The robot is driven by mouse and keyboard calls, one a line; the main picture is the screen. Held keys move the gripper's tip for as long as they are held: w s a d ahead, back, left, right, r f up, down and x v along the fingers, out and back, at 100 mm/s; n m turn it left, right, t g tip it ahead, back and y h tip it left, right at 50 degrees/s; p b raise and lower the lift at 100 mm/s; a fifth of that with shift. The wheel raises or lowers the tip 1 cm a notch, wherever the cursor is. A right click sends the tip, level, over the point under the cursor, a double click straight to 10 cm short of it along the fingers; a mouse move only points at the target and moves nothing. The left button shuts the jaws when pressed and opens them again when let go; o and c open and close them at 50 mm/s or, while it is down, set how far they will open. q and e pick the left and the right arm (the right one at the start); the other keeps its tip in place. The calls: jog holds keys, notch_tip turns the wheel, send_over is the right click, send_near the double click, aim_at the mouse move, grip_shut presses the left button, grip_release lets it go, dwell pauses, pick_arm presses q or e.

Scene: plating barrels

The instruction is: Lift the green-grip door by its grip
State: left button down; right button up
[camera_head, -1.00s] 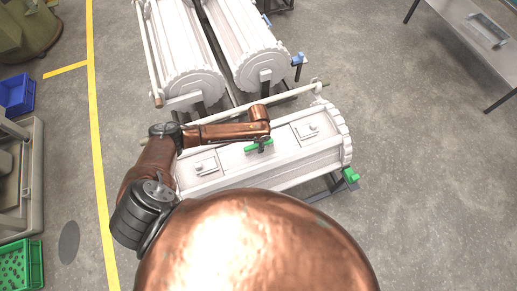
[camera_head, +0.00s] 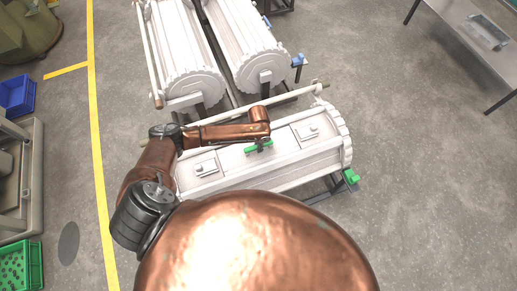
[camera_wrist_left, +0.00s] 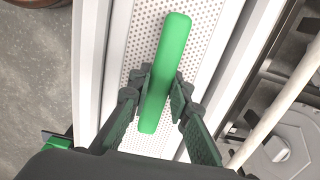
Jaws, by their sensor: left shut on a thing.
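The green grip (camera_head: 258,146) is on the door in the middle of the near white barrel (camera_head: 300,165). In the left wrist view the grip (camera_wrist_left: 168,65) is a long green bar above a white perforated door panel (camera_wrist_left: 141,50). My left gripper (camera_wrist_left: 160,92) has one finger on each side of the bar and is shut on it near its middle. In the head view this gripper (camera_head: 261,143) is mostly hidden under my arm's end. The door's edges are hard to make out. My right gripper is not in view.
Two more white barrels (camera_head: 180,50) stand behind the near one. Small latched plates (camera_head: 206,167) flank the grip on the near barrel. A blue bin (camera_head: 17,94) and a green crate (camera_head: 22,266) are at the left. A table (camera_head: 470,30) stands at the right, with clear floor before it.

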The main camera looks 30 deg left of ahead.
pick_arm(q)
jog(key=shift+r, duration=0.1)
jog(key=shift+r, duration=0.5)
notch_tip(320, 180, up, 2)
jog(key=shift+r+p, duration=0.15)
jog(key=shift+p, duration=0.3)
jog(key=s+d+r+p, duration=0.3)
jog(key=s+d+r, duration=0.6)
jog(key=d, duration=0.1)
jog(key=shift+s+d+r+p, duration=0.15)
jog(key=shift+s+r+p, duration=0.1)
jog(key=shift+r+p, duration=0.05)
